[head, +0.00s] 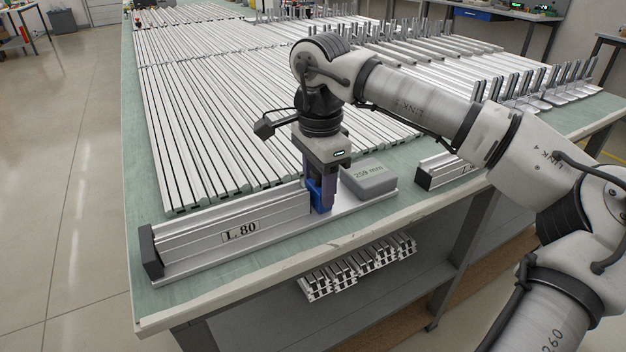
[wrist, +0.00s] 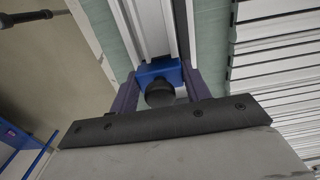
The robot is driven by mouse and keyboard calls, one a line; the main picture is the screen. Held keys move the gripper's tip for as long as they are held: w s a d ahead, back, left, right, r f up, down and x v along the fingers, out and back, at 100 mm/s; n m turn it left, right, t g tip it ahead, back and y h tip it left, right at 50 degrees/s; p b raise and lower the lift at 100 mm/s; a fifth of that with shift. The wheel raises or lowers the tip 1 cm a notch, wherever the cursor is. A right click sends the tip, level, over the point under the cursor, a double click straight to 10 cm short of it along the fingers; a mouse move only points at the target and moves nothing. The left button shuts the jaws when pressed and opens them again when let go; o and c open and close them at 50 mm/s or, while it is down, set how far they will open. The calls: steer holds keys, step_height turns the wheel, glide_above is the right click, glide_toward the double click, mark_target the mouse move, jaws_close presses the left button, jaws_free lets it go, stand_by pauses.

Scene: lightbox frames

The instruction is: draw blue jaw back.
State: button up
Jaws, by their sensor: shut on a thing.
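The blue jaw (head: 322,196) sits on a silver linear rail fixture marked "L 80" (head: 230,238) at the front edge of the table. In the wrist view the blue jaw (wrist: 158,70) shows with a round black knob (wrist: 160,93) on it. My gripper (head: 321,190) points down over the jaw. In the wrist view my gripper's two dark fingers (wrist: 160,88) stand on either side of the blue jaw and are shut on it. The jaw's lower part is partly hidden by the fingers.
A grey box reading "259 mm" (head: 370,180) stands right of the jaw on the fixture's base plate. A black end block (head: 151,252) closes the rail's left end. Several long aluminium profiles (head: 240,120) lie behind. A second fixture (head: 440,172) stands to the right.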

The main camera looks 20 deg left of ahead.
steer(key=shift+w+d+p, duration=0.5)
steer(key=shift+w+d, duration=1)
steer(key=shift+w, duration=0.05)
steer(key=shift+w+d+r, duration=0.1)
steer(key=shift+r, duration=0.05)
stand_by(1.3)
steer(key=o, duration=1.2)
steer(key=shift+d, duration=0.1)
steer(key=shift+c, duration=0.2)
